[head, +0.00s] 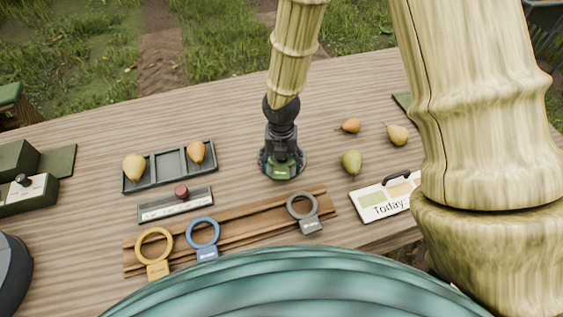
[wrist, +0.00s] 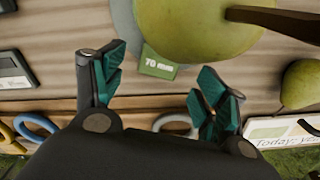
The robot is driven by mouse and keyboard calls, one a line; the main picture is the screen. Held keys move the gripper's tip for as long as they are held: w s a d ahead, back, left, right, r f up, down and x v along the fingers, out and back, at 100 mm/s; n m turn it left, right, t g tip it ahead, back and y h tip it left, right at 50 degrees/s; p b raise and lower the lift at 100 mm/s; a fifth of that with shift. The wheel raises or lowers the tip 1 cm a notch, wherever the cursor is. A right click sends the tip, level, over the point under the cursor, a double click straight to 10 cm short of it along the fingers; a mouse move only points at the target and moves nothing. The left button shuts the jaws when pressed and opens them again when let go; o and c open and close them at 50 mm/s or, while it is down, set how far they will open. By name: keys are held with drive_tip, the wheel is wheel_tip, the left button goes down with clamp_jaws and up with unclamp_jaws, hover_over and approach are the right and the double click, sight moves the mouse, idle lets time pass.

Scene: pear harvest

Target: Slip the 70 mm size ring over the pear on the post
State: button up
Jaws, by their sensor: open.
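The 70 mm ring, grey-green with a green tag (wrist: 160,64), shows at the top of the wrist view. The tag also shows in the head view (head: 281,172), low beneath my gripper (head: 282,152). A large green pear (wrist: 195,27) with a brown stem covers part of the ring in the wrist view. The ring appears around or under the pear, but its exact height is unclear. The post is hidden, and my gripper hides the pear in the head view. My gripper is open, its fingers (wrist: 160,88) apart with nothing between them, clear of the tag.
A wooden rack (head: 255,220) holds yellow (head: 154,235), blue (head: 190,233) and grey (head: 290,207) rings. A tray (head: 171,163) with two pears stands left. Several loose pears (head: 351,162) and a "Today" sign (head: 370,207) lie right.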

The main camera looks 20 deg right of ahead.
drive_tip(key=shift+r, duration=0.15)
wheel_tip(320, 180, up, 12)
idle(0.6)
drive_tip(key=shift+f, duration=0.2)
